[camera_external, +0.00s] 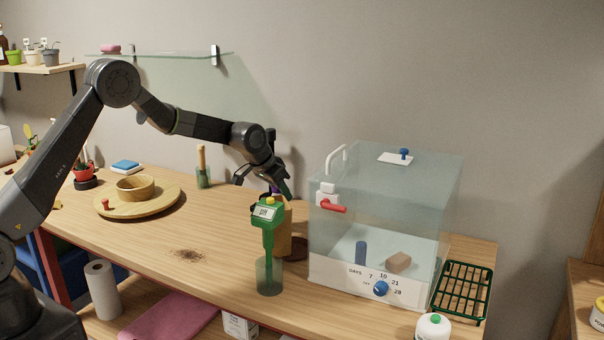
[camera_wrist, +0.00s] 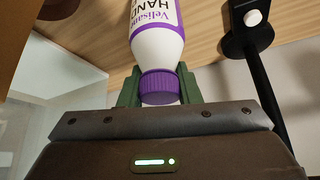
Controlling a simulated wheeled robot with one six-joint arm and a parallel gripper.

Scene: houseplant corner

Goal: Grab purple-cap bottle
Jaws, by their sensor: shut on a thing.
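The purple-cap bottle is white with a purple-lettered label (camera_wrist: 158,45) and a ribbed purple cap (camera_wrist: 160,87) in the wrist view. My gripper (camera_wrist: 159,92) has its green fingers on both sides of the bottle at the cap end and is shut on it. In the outside view my gripper (camera_external: 272,190) is over the bench, left of the clear box. A bit of purple (camera_external: 275,189) shows at the fingers there. The rest of the bottle is hidden behind the green pH meter and a brown object, so I cannot tell whether it touches the bench.
The green pH meter (camera_external: 266,228) stands in a clear cup in front of my gripper. A clear box (camera_external: 384,235) with a red-handled latch is close on the right. A brown block-like object (camera_external: 285,236) is just below my gripper. A round wooden board (camera_external: 151,207) lies left.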

